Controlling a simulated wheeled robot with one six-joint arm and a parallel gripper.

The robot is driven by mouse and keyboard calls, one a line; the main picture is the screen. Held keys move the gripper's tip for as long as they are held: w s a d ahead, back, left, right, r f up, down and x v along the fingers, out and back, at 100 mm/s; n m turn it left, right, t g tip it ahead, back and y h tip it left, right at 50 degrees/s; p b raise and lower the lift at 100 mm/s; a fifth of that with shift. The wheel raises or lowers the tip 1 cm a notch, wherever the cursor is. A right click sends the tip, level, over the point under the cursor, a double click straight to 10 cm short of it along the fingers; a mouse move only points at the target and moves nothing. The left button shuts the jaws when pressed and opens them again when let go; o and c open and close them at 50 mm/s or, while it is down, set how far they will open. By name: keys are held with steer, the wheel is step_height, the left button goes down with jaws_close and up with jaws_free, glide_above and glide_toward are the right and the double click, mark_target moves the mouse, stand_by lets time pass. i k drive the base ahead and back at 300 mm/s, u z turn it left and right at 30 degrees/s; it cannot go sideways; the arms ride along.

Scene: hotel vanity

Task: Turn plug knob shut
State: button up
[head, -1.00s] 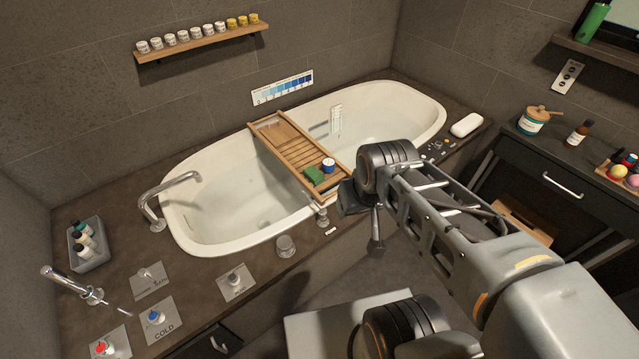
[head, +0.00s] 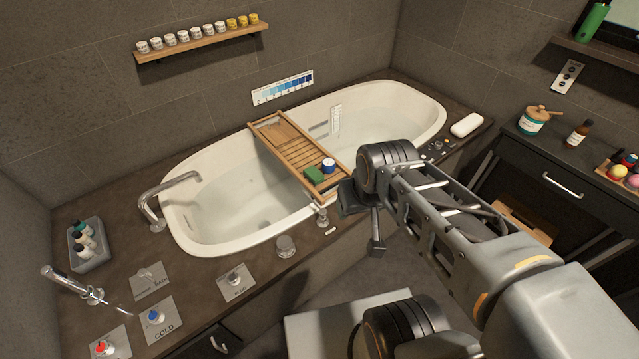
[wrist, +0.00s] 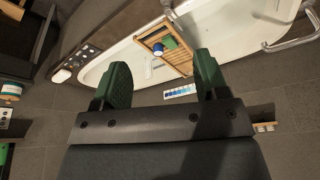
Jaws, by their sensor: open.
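The plug knob (head: 236,279) is a small metal knob on a square grey plate marked PLUG, on the dark tub deck in front of the bathtub, at lower left centre in the head view. The exact angle of the knob is too small to tell. My gripper (wrist: 162,67) is open and empty, with its two green-padded fingers apart in the wrist view. In the head view my arm's end is right of the knob, well apart from it, and the fingers cannot be made out clearly. The knob cannot be made out in the wrist view.
The white bathtub (head: 225,205) lies behind the plate, with a wooden caddy (head: 283,150) across it. A cold knob (head: 155,316), a hot knob (head: 102,347), a spout (head: 165,200) and a bottle tray (head: 90,247) stand left. A round metal knob (head: 286,246) stands right of the plate.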

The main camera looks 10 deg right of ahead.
mark_target(233, 278)
steer(key=u, duration=0.9)
steer(key=k, duration=0.4)
steer(key=u, duration=0.45)
steer(key=i, duration=0.5)
steer(key=z, duration=0.15)
steer(key=k, duration=0.95)
steer(key=u, duration=0.7)
steer(key=i, duration=1.15)
steer(key=z, duration=0.7)
